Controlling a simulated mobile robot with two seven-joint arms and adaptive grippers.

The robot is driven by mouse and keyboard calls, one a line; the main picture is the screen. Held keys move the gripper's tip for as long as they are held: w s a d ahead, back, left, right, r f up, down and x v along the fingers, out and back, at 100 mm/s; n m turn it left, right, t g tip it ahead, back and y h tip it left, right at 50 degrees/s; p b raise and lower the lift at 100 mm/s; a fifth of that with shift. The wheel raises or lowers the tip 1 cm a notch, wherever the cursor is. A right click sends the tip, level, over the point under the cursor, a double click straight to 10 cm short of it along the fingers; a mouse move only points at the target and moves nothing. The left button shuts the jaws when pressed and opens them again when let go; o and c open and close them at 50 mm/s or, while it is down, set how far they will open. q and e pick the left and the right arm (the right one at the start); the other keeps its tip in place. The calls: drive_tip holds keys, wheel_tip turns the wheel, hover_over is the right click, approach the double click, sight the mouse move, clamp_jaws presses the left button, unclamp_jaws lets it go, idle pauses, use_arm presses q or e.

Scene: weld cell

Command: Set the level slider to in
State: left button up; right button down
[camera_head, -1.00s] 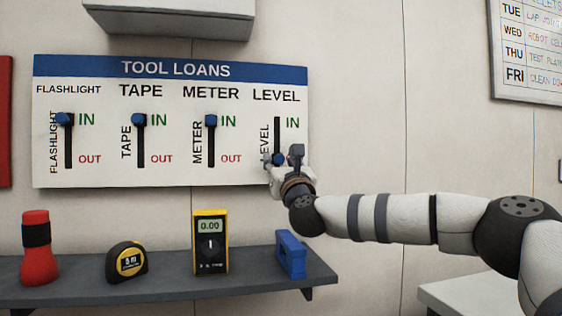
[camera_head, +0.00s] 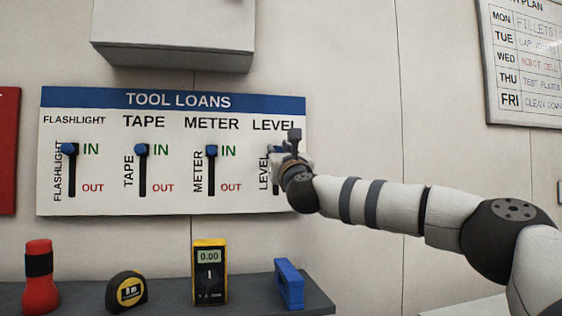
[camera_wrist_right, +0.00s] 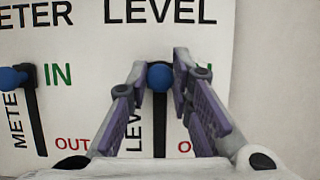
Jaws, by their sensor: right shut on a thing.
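The TOOL LOANS board (camera_head: 105,205) hangs on the wall with four labelled slots. The level slider's blue knob (camera_wrist_right: 160,77) is at the top of its black slot, level with the partly covered IN label, in the right wrist view. My right gripper (camera_wrist_right: 163,72) is at the knob, its fingers on either side and shut on it. In the head view my right gripper (camera_head: 280,150) covers most of the level slot and its labels. The meter slider's knob (camera_wrist_right: 12,78) also stands at IN. My left gripper is not in view.
The flashlight (camera_head: 39,277), tape measure (camera_head: 126,291), yellow meter (camera_head: 210,271) and blue level (camera_head: 289,284) stand on the shelf (camera_head: 320,300) below the board. A grey box (camera_head: 172,40) juts from the wall above.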

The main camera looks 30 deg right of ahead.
drive_tip(key=shift+s+r, duration=0.15)
drive_tip(key=shift+r, duration=0.2)
drive_tip(key=c, duration=1.8)
unclamp_jaws()
drive_tip(key=o, duration=0.4)
drive_tip(key=shift+c, duration=0.2)
drive_tip(key=shift+f, duration=0.1)
drive_tip(key=v, duration=1.1)
drive_tip(key=shift+s+f, duration=0.2)
drive_tip(key=shift+s, duration=0.1)
drive_tip(key=shift+a+f, duration=0.1)
drive_tip(key=shift+a, duration=0.05)
